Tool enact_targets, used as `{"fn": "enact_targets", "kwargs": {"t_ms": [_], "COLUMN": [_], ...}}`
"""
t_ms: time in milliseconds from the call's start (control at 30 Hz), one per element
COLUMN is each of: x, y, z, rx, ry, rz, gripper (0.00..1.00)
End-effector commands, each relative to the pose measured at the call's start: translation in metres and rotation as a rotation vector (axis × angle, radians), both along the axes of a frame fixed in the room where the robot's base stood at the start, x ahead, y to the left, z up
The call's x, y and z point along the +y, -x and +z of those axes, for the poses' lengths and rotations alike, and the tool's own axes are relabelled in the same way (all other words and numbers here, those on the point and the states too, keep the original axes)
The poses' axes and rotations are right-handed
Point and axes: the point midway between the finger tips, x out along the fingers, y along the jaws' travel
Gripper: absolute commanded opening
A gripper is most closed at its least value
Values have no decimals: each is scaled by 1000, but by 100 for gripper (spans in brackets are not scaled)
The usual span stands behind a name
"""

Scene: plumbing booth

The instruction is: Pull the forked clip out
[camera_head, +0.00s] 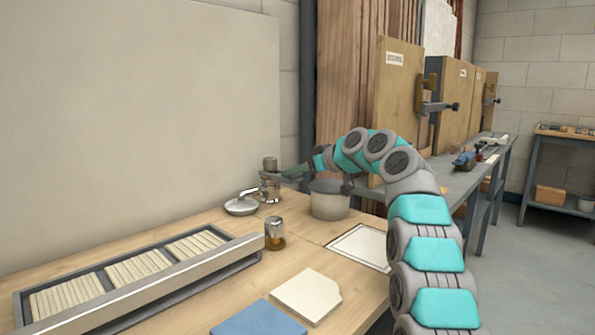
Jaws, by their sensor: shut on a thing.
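My gripper (288,173) is far out at the end of the arm, small in the head view. It points left, its tips at an upright metal fitting (269,190) with a grey cylindrical top (270,163) near the wall. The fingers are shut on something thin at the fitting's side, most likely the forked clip. The clip itself is too small and too covered by the fingers to make out. I cannot tell whether it is still seated in the fitting.
A silver lidded pan (241,206) and a glass jar (275,233) stand in front of the fitting. A grey pot (329,201) is below my wrist. A slatted tray (138,275), a cream board (306,296) and a blue sheet (259,319) lie nearer on the wooden bench.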

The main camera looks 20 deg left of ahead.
Motion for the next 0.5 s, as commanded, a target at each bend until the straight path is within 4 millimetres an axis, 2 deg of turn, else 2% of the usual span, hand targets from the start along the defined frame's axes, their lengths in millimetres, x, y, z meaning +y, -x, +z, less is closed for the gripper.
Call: {"fn": "enact_targets", "kwargs": {"t_ms": [333,500], "x": [-1,-10], "y": [0,4], "z": [0,-3], "rx": [0,-2], "ry": [0,0], "rz": [-1,-1], "gripper": [0,0]}}
